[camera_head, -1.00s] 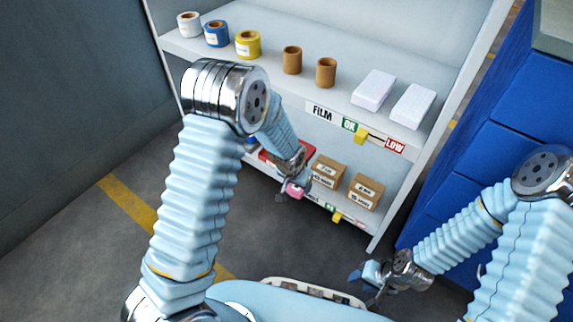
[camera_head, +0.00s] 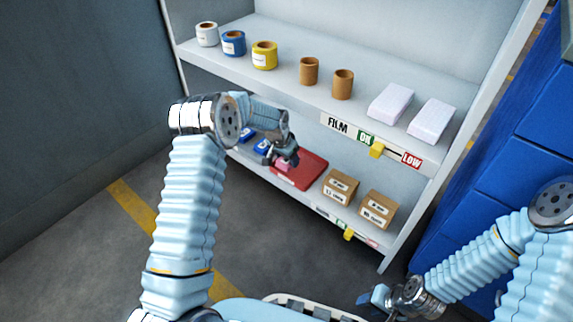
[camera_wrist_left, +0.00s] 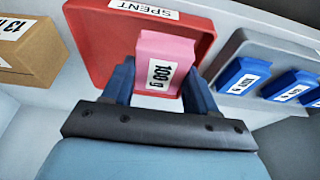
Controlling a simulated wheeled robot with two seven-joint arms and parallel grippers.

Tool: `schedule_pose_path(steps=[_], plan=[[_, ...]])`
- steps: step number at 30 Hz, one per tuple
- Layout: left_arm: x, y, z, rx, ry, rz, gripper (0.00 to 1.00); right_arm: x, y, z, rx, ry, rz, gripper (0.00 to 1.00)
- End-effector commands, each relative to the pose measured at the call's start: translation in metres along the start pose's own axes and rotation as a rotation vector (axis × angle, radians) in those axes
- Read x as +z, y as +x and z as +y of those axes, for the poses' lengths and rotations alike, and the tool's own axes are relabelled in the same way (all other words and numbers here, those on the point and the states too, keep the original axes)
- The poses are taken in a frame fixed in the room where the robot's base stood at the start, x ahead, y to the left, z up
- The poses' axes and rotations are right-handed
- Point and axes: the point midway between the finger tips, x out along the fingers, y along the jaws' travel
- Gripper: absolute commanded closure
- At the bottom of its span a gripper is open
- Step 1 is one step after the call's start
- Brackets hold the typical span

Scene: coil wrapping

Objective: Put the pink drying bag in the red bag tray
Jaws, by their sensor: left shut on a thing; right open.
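The pink drying bag (camera_wrist_left: 165,62), with a "100 g" label, is held between the fingers of my left gripper (camera_wrist_left: 160,88). In the head view the pink bag (camera_head: 283,164) shows at the left gripper (camera_head: 285,158), by the left part of the red bag tray (camera_head: 305,170). In the left wrist view the red tray (camera_wrist_left: 100,50), labelled "SPENT", lies behind the bag; whether they touch I cannot tell. My right gripper (camera_head: 385,303) is open and empty, low at the right, away from the shelf.
A grey tray with blue bags (camera_wrist_left: 242,76) stands beside the red tray. Cardboard boxes (camera_head: 340,187) stand on its other side. The upper shelf (camera_head: 290,78) with rolls and white packs overhangs the lower shelf. A blue cabinet (camera_head: 500,150) stands at the right.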

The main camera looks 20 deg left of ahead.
Motion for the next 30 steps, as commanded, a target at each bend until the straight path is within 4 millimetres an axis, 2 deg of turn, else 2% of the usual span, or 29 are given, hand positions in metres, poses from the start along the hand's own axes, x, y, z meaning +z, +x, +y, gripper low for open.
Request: schedule_pose_path(steps=[4,10,21,22,24,30], plan=[[-0.001,0.005,-0.005,0.001,-0.001,0.000,0.75,0.000,0.002,0.001,0.000,0.000,0.001,0.57],[0.008,0.033,-0.004,0.001,-0.001,0.000,0.75,0.000,0.010,0.004,0.000,0.000,0.002,0.57],[0.010,0.038,-0.004,0.000,-0.001,0.001,0.75,0.000,0.013,0.005,0.000,0.001,0.003,0.57],[0.009,0.037,-0.004,0.000,-0.001,0.000,0.39,0.000,0.012,0.005,0.000,0.001,0.003,0.57],[0.009,0.037,-0.004,0.000,-0.001,0.000,0.32,-0.001,0.011,0.004,0.000,0.001,0.003,0.57],[0.009,0.036,-0.004,0.000,-0.001,0.000,0.32,-0.001,0.011,0.004,0.000,0.001,0.003,0.57]])
